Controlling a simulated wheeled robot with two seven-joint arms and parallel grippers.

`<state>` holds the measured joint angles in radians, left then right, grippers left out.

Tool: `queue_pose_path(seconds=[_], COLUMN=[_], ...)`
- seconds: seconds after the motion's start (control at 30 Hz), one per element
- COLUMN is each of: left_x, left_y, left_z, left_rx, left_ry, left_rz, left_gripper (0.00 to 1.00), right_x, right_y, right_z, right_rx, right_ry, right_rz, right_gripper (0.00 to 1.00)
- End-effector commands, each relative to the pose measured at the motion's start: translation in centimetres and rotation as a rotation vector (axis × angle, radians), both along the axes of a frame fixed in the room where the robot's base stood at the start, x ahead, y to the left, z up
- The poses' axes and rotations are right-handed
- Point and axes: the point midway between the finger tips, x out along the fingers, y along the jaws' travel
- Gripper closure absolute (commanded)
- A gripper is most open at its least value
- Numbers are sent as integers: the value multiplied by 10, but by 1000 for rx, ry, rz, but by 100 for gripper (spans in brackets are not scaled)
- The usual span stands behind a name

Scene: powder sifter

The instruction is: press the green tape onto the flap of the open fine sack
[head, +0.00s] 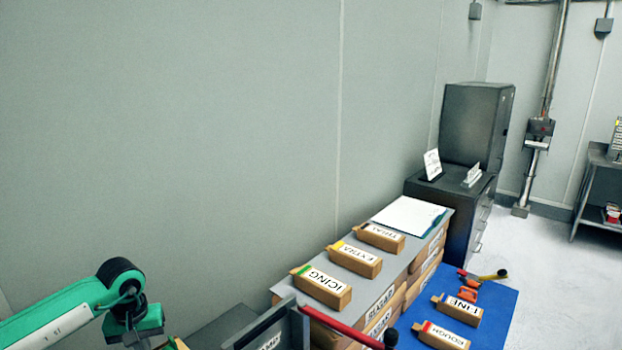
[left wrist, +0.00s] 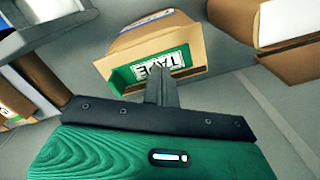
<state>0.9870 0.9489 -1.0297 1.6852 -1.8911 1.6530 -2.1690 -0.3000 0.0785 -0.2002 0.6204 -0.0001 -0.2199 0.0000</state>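My left gripper (left wrist: 160,72) shows in the left wrist view with its narrow dark fingers close together. They point at a brown carton with a green face (left wrist: 122,75) and a white TAPE label (left wrist: 162,66). Whether they touch it, or have anything thin between them, I cannot tell. In the head view my green left arm comes in at the lower left, its fingertips out of frame. The FINE sack (head: 456,311) lies on the blue mat (head: 495,325); its flap is too small to judge. My right gripper is not in view.
The ROUGH sack (head: 442,336) with red tape lies near the FINE sack. ICING (head: 320,287), EXTRA (head: 355,260) and a third sack (head: 380,237) line the grey shelf. A red bar (head: 335,325) crosses in front. An orange tool (head: 468,293) lies on the mat.

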Motion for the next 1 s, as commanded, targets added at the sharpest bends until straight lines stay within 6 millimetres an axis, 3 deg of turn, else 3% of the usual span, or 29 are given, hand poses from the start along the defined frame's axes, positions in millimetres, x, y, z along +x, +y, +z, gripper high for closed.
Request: queue_pose_path(seconds=[1.0], left_x=[0], left_y=[0], left_z=[-16], left_rx=[0], left_ry=[0], left_rz=[0], left_gripper=[100], right_x=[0], right_y=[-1], right_z=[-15], right_rx=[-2], right_ry=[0], right_rz=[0], right_gripper=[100])
